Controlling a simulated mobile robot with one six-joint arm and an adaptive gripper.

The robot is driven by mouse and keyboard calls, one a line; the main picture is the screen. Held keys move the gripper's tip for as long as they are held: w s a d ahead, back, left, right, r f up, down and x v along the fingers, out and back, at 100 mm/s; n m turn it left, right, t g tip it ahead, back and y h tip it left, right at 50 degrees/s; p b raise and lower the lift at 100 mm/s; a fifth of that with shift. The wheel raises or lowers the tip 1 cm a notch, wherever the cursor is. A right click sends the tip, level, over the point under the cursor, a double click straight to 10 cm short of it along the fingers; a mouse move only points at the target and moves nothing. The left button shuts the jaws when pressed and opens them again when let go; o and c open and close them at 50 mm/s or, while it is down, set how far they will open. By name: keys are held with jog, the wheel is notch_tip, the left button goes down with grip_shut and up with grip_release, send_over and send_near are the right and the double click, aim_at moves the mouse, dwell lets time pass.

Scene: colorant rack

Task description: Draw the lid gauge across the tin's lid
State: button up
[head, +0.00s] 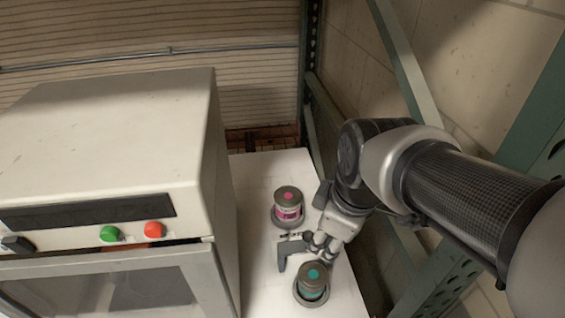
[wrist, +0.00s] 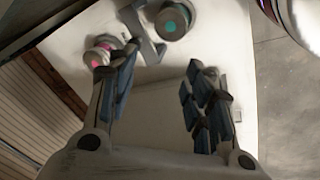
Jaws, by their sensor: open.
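The lid gauge, a grey caliper-like piece (head: 284,252), lies on the white bench top between two tins. It also shows in the wrist view (wrist: 150,42), just beyond my left-hand finger. One tin has a pink label and pink lid dot (head: 288,206); it shows in the wrist view too (wrist: 98,56). The other tin has a teal lid dot (head: 312,282), and is at the top of the wrist view (wrist: 173,20). My gripper (head: 318,243) is open beside the gauge's right end. In the wrist view, nothing is between its fingers (wrist: 162,62). Contact with the gauge cannot be told.
Each tin stands in a round grey holder. A large white machine (head: 110,140) with green and red buttons stands close on the left. Green rack posts (head: 405,60) and a wall are on the right. The white bench (head: 258,180) is clear behind the pink tin.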

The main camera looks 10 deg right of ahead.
aim_at(309, 234)
jog(key=w+n+g+p, duration=0.1)
jog(key=w+n+p, duration=0.3)
jog(key=w+n, duration=0.55)
jog(key=b+x, duration=0.1)
jog(key=x, duration=0.5)
jog(key=b+x, duration=0.1)
jog(key=x, duration=0.5)
jog(key=s+b+x, duration=0.1)
jog(key=x, duration=0.5)
jog(key=shift+s+f+b, duration=0.1)
jog(key=shift+b, duration=0.2)
jog(key=shift+c, duration=0.2)
grip_shut()
